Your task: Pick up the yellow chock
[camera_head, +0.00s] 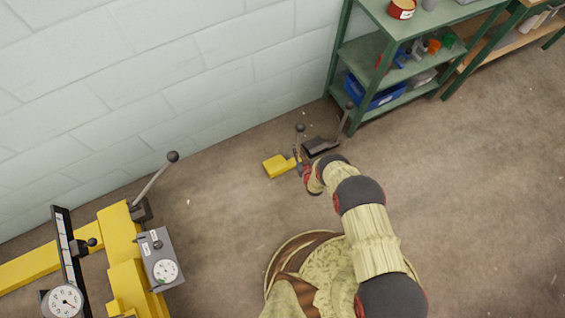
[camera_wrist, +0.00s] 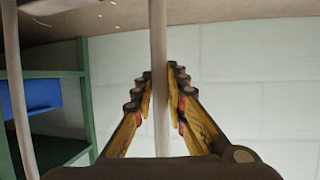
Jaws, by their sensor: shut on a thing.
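The yellow chock (camera_head: 278,165) is on or close to the concrete floor near the wall in the head view; I cannot tell whether it is clear of the floor. An upright grey handle with a dark ball knob (camera_head: 300,128) rises at its right end. My gripper (camera_head: 299,166) is at this handle, at the chock's right. In the wrist view my gripper (camera_wrist: 161,85) is shut on the pale handle rod (camera_wrist: 159,45), which runs upright between the fingers. The chock's body is out of the wrist view.
A dark chock (camera_head: 320,146) with its own tilted handle lies close on the right. A green shelf (camera_head: 365,52) with a blue bin (camera_head: 374,92) stands beyond it. The block wall (camera_head: 150,80) is behind. A yellow machine (camera_head: 122,240) with a lever stands left. Floor at right is clear.

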